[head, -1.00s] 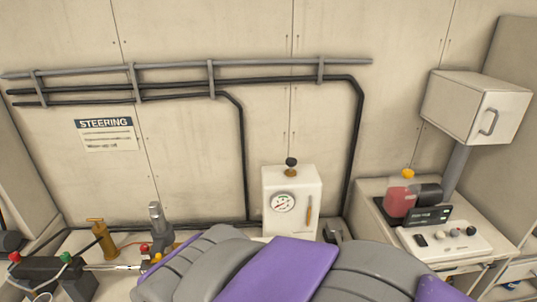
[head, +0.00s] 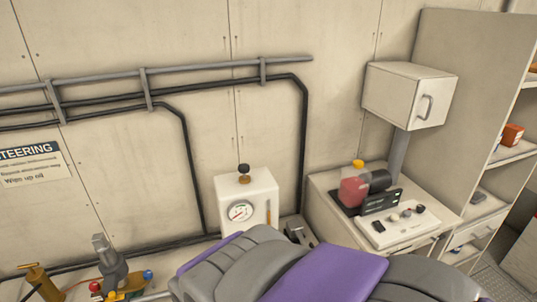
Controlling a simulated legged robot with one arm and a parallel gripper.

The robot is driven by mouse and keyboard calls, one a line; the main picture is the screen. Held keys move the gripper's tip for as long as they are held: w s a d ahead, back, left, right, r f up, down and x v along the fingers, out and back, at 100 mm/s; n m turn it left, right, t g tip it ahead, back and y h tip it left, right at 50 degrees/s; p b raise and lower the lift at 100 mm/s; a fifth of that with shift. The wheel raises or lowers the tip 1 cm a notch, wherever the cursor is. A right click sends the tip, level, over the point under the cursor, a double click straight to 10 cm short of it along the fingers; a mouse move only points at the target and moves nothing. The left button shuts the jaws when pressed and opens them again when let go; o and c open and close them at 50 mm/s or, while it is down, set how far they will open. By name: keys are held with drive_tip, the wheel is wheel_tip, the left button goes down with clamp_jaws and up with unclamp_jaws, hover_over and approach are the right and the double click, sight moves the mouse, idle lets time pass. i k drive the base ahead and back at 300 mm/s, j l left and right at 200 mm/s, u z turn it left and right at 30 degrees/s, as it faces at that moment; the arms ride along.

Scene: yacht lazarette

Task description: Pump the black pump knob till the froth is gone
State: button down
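A black knob (head: 243,168) on a brown collar stands on top of a white box (head: 258,192) against the back wall. The box front carries a round dial gauge (head: 240,211) and a narrow orange-brown upright strip (head: 268,213). I cannot make out froth there. A clear jar with red liquid (head: 354,191) and a yellow cap stands on the bench unit to the right; froth in it cannot be told at this size. My grey and purple arm crosses the bottom of the view and hides the lower part of the box area. My gripper is not in view.
Right of the box, a bench unit (head: 328,208) holds a black display and a small knob panel (head: 405,225). A wall cabinet (head: 395,92) hangs above. Shelves (head: 478,215) stand far right. A brass can (head: 40,281) and a grey lever (head: 105,258) are lower left. Pipes (head: 180,75) run along the wall.

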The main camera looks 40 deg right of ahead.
sight(244, 169)
drive_tip(key=z, duration=0.95)
